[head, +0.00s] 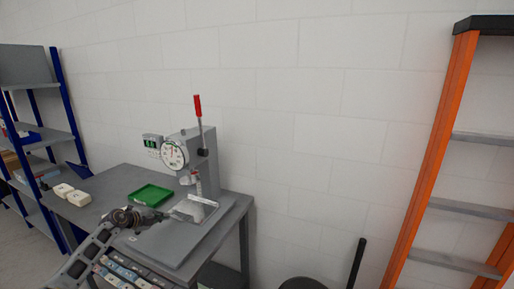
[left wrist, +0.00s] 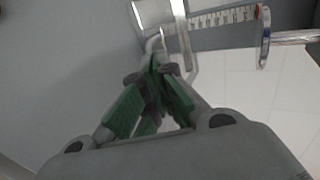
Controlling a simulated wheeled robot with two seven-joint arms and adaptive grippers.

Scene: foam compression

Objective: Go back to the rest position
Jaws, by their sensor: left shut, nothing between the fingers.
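My left gripper (head: 140,216) is low over the bench, just in front of the green tray and left of the press base. In the left wrist view, its green-padded fingers (left wrist: 156,68) are shut together with nothing between them. The grey press (head: 200,160) stands upright on the bench, with a red-handled lever (head: 198,106) pointing up and a round white dial (head: 174,155). A clear part (left wrist: 178,45) and a printed scale (left wrist: 225,18) of the press show just beyond the fingertips; I cannot tell whether they touch. My right gripper is not in view.
The green tray (head: 150,195) looks empty. Two pale blocks (head: 71,194) lie on the grey bench (head: 108,185) to its left. A blue-posted shelf (head: 62,110) stands at the left, an orange ladder (head: 432,150) at the right. Pale wall is behind.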

